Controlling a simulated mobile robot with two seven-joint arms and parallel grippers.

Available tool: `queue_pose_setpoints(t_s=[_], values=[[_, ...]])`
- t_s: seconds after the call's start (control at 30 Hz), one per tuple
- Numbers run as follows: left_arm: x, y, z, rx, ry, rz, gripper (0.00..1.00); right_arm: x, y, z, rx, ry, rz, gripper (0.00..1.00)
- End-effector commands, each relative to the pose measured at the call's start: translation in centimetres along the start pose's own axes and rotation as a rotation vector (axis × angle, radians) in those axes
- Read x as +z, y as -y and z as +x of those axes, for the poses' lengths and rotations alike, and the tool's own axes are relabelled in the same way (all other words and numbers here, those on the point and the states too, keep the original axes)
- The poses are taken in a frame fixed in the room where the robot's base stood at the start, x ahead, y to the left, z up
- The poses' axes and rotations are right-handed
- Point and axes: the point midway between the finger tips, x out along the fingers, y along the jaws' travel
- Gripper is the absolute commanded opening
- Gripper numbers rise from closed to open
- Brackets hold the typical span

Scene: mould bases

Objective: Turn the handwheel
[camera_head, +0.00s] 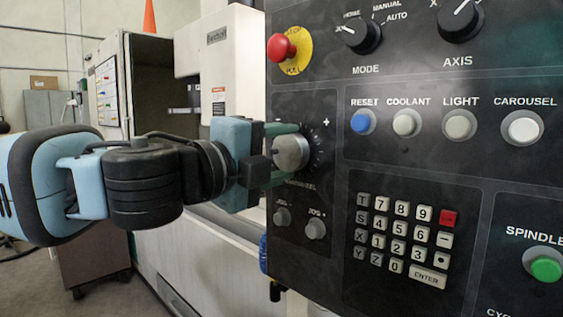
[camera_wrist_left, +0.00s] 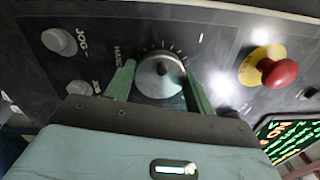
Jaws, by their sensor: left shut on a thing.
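The handwheel (camera_head: 291,153) is a round grey metal knob on the left part of the black control panel, with a ring of marks around it. It also shows in the left wrist view (camera_wrist_left: 160,76), with a small dark spot on its face. My left gripper (camera_head: 285,153) reaches in from the left. In the left wrist view its two green fingers (camera_wrist_left: 160,82) stand on either side of the handwheel and are shut on it. The handwheel's label is partly hidden. My right gripper is not in view.
A red emergency stop (camera_head: 281,47) on a yellow disc sits above the handwheel. Two jog buttons (camera_head: 315,229) sit below it. Mode and axis knobs, a row of round buttons and a keypad (camera_head: 400,240) lie to the right. A machine cabinet (camera_head: 215,60) stands behind.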

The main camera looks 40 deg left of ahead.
Motion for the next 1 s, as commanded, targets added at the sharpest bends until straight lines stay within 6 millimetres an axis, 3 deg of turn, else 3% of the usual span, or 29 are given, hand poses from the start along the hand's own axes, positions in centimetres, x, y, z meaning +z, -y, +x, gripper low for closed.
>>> queue_pose_setpoints(t_s=[0.4, 0.97, 1.0], values=[[-0.04, -0.06, 0.01, 0.001, 0.01, -0.204, 0.31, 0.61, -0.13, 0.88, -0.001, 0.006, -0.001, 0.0], [-0.01, 0.05, 0.0, 0.0, 0.012, -0.236, 0.31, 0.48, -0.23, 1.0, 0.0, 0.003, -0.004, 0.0], [-0.01, 0.05, 0.0, 0.0, 0.012, -0.236, 0.55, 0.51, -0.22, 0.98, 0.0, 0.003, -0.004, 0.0]])
